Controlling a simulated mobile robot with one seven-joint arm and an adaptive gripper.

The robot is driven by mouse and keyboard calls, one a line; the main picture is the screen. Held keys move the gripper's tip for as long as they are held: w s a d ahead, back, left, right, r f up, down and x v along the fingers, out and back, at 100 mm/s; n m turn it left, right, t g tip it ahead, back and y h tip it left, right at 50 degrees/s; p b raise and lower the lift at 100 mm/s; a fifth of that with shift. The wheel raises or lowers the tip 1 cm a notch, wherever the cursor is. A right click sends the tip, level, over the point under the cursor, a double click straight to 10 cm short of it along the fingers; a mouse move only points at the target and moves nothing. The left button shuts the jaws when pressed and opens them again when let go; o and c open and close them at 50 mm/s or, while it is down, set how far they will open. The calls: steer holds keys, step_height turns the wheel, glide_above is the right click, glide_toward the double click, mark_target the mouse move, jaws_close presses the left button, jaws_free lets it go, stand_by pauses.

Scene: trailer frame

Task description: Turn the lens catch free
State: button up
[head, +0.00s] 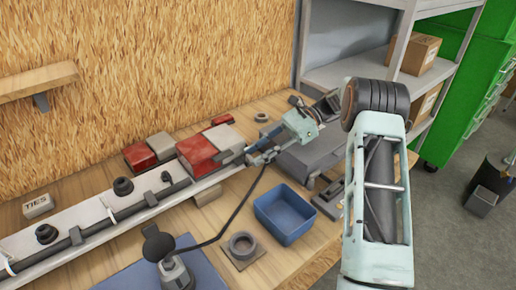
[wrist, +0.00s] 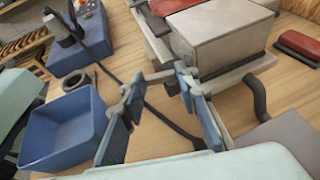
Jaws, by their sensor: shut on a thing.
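The near tail lamp (head: 198,153), with a red lens and a pale grey end, sits on the pale trailer frame rail (head: 125,205). In the wrist view its grey block (wrist: 220,45) fills the upper middle. My gripper (head: 253,157) is at the lamp's right end. In the wrist view its blue fingers (wrist: 160,82) stand apart, with a small grey piece, apparently the lens catch (wrist: 160,75), between the tips. The fingers are shut on it. The catch is too small and partly hidden to tell how far it is turned.
A blue bin (head: 285,213) stands on the wooden bench in front of the gripper. A black cable (head: 228,222) runs from near the gripper to a dark device on a blue mat (head: 205,275). A second red lamp (head: 140,156) is farther left. A grey case (head: 310,150) lies behind right.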

steer(key=shift+w+a+n+g+p, duration=0.15)
steer(key=shift+n+g+p, duration=0.25)
steer(key=shift+n+g, duration=0.25)
steer(key=o, duration=1.1)
steer(key=shift+o, duration=0.2)
steer(key=shift+h, duration=0.3)
steer(key=shift+r, duration=0.15)
